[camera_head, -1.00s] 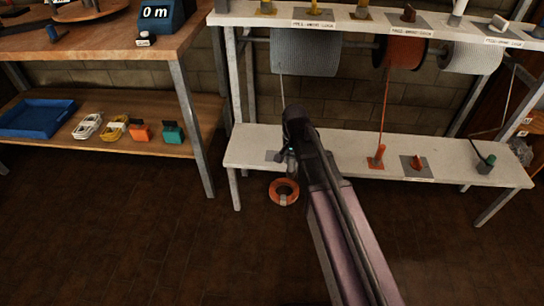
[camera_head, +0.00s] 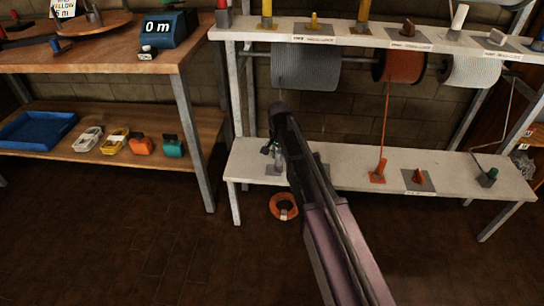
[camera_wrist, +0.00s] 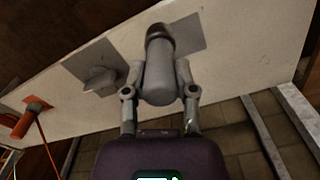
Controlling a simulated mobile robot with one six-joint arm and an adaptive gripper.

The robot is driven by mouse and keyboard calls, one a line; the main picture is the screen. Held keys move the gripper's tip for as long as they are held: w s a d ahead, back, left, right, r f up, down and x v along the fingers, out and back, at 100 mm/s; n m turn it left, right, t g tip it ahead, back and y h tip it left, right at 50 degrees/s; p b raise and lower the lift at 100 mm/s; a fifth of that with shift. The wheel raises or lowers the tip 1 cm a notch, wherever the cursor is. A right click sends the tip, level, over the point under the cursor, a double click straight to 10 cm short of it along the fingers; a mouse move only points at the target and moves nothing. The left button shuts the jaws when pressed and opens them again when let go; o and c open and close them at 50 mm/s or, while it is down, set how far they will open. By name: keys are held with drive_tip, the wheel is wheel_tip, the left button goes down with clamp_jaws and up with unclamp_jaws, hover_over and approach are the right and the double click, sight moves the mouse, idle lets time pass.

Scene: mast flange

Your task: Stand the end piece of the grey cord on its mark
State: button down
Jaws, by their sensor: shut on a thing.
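My gripper (camera_wrist: 160,95) is shut on the grey end piece (camera_wrist: 158,78), a grey cylinder with a dark brown end. In the wrist view the brown end overlaps a grey square mark (camera_wrist: 192,40) on the white lower shelf (camera_wrist: 228,62). I cannot tell whether the piece touches it. In the head view my gripper (camera_head: 273,150) is over the left end of that shelf, with my arm hiding part of it. The grey cord's spool (camera_head: 305,68) hangs above. I cannot make out the cord now.
A second grey square holds a grey clip-like piece (camera_wrist: 100,78). An orange end piece (camera_head: 379,168) with its taut cord stands further right, then a small orange piece (camera_head: 417,177) and a green-topped one (camera_head: 489,177). An orange ring (camera_head: 284,207) is below the shelf.

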drive_tip(key=w, duration=0.1)
drive_tip(key=w+a, duration=0.2)
drive_tip(key=w, duration=0.1)
drive_tip(key=shift+w+f, duration=0.1)
drive_tip(key=shift+f, duration=0.1)
drive_tip(key=shift+f+b, duration=1.8)
drive_tip(key=shift+b, duration=0.15)
drive_tip(key=shift+f, duration=0.15)
drive_tip(key=shift+c, duration=2)
unclamp_jaws()
drive_tip(key=shift+r, duration=0.2)
wheel_tip(320, 180, up, 12)
drive_tip(key=p, duration=1.2)
